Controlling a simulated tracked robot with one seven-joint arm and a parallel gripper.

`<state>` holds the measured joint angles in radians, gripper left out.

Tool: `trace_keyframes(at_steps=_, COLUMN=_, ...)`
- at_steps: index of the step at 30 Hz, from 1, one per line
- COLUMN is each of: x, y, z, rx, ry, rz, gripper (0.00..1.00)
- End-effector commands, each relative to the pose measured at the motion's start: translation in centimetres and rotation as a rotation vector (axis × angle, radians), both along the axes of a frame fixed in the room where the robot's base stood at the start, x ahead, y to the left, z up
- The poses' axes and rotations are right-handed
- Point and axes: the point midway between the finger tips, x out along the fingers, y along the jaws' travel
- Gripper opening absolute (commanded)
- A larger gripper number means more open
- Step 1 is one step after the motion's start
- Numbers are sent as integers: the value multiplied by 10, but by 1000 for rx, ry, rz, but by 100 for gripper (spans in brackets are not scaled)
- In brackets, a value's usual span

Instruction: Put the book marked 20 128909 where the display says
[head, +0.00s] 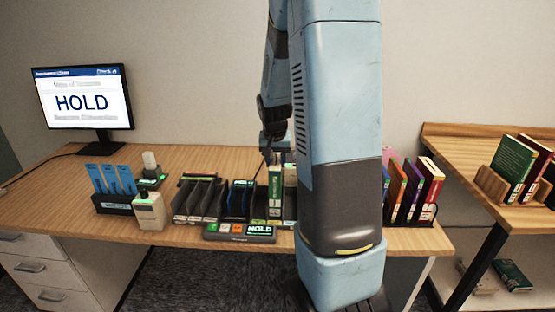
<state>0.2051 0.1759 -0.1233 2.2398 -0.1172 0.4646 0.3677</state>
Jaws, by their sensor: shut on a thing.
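The display (82,97) at the back left reads HOLD in large letters; its smaller lines are too blurred to read. My gripper (273,157) is over the middle of the desk, partly hidden by my arm. It is shut on a green book (275,190) with pale labels, which stands upright below it at the right end of the dark sorter slots. The number on this book is too small to read. A grey panel (240,232) in front of the slots has several coloured buttons and a small lit screen reading HOLD.
Dark slotted holders (198,197) stand left of the book. A scanner-like device (149,210) and a rack of blue cards (112,188) stand further left. Colourful books (410,190) stand right of my arm. A side table (470,160) holds more books. The left desk is mostly clear.

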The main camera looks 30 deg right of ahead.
Motion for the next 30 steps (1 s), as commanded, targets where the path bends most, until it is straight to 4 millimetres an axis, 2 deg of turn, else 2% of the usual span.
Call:
trace_keyframes(at_steps=27, x=0, y=-2, z=-10, rx=0, ry=0, rz=-3, gripper=0)
trace_keyframes(at_steps=28, x=0, y=-2, z=-10, rx=0, ry=-1, rz=-3, gripper=41)
trace_keyframes(at_steps=30, x=0, y=-2, z=-10, rx=0, ry=-1, rz=-3, gripper=48)
